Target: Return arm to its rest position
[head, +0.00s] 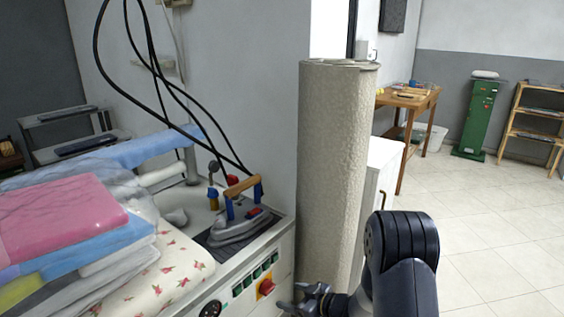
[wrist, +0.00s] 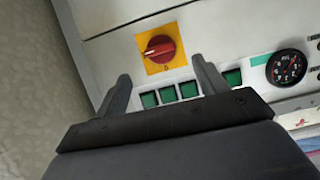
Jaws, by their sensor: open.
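My gripper (wrist: 163,78) is open and empty in the wrist view, its two dark fingers apart in front of the ironing station's control panel. Between and beyond the fingers is a red rotary knob (wrist: 158,49) on a yellow plate, with several green switches (wrist: 188,90) below it. In the head view my gripper (head: 300,298) is low in the picture, just right of the same red knob (head: 266,287). My dark arm is bent at the lower right. I cannot tell the exact gap between fingers and panel.
The ironing station carries an iron (head: 240,215) with black cables and folded clothes (head: 60,220). A rough beige column (head: 333,160) stands close behind my gripper. A white cabinet (head: 384,165) and wooden table (head: 408,100) are beyond. The tiled floor (head: 490,225) at right is clear.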

